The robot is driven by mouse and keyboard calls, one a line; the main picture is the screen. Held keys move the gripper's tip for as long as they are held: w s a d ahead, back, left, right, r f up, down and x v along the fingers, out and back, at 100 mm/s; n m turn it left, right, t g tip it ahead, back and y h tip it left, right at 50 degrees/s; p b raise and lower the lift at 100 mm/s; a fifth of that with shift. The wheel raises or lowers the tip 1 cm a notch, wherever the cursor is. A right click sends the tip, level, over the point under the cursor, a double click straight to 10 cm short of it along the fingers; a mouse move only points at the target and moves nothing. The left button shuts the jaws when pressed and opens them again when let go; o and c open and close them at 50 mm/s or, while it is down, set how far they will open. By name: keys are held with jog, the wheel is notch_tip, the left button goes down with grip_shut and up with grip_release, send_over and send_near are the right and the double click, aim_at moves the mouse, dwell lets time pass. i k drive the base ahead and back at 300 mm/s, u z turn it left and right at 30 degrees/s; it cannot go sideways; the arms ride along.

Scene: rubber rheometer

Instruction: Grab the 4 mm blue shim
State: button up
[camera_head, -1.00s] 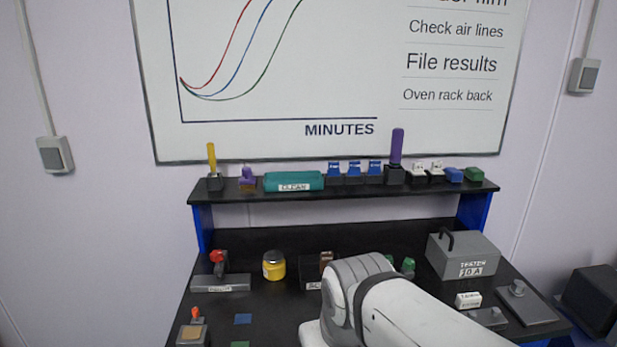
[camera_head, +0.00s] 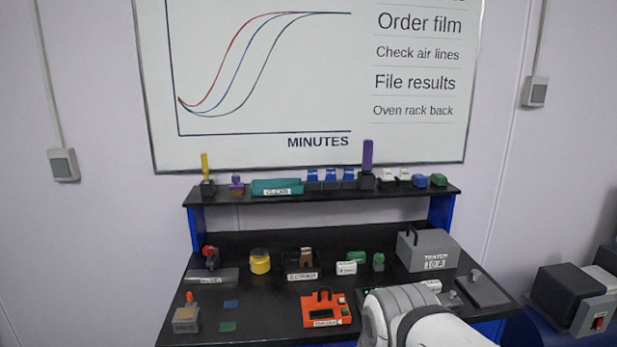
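A small flat blue piece (camera_head: 231,304) lies on the left front of the black bench, just behind a flat green piece (camera_head: 227,326). It looks like a shim, but no thickness marking can be read. A blue block (camera_head: 420,181) also sits on the upper shelf near its right end, beside a green block (camera_head: 440,180). My white arm covers the lower right of the bench. My gripper is not in view, so its state does not show.
The black bench (camera_head: 270,329) holds a grey block with an orange knob (camera_head: 186,315), an orange device (camera_head: 325,308), a yellow jar (camera_head: 260,261) and a grey tester box (camera_head: 428,251). The shelf (camera_head: 330,197) above carries several items. Bench around the blue piece is mostly clear.

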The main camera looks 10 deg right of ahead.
aim_at(312, 172)
jog(key=z, duration=0.05)
jog(key=i, duration=1)
